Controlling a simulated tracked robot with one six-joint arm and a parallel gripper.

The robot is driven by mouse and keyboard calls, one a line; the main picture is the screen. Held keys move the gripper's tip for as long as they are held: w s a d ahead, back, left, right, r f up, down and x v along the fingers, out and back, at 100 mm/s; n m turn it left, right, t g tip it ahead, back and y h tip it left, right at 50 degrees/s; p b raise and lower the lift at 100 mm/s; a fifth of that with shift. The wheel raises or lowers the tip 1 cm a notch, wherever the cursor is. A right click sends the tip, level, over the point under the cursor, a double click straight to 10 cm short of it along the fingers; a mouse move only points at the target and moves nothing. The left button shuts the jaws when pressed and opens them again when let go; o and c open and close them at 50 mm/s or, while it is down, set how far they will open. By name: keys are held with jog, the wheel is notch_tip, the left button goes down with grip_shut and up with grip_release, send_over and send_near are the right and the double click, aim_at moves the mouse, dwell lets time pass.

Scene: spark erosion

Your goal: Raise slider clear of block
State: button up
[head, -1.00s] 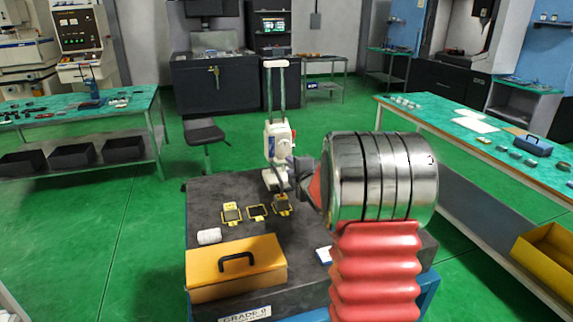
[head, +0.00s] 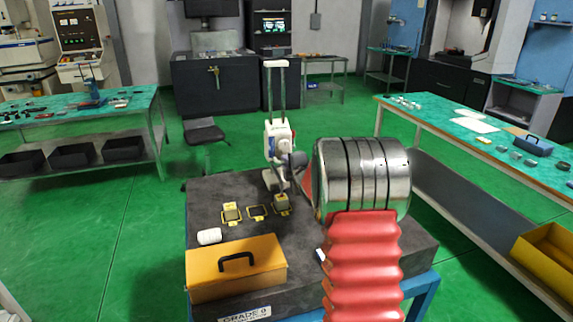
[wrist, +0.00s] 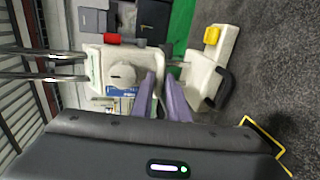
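A white height gauge with two upright rods (head: 276,90) stands on the dark surface plate. Its slider (head: 278,140) is a white body with a round dial; in the wrist view the slider (wrist: 120,75) appears sideways, with the rods to the left. A grey block (head: 281,202) sits in a yellow frame just in front of the gauge; I cannot tell whether the slider touches it. My gripper (wrist: 161,76) has two purple fingers, apart, beside the slider and between it and the white base (wrist: 203,80). In the head view my arm hides most of the gripper.
A white roll (head: 209,236) and a yellow case (head: 236,268) with a black handle occupy the plate's front left. Green benches stand at both sides.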

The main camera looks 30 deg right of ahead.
aim_at(285, 147)
grip_shut()
jog(key=shift+f, duration=0.1)
notch_tip(285, 147, up, 6)
dwell(0.5)
jog(key=shift+o, duration=1.8)
grip_release()
jog(key=v, duration=1.3)
jog(key=shift+s, duration=0.4)
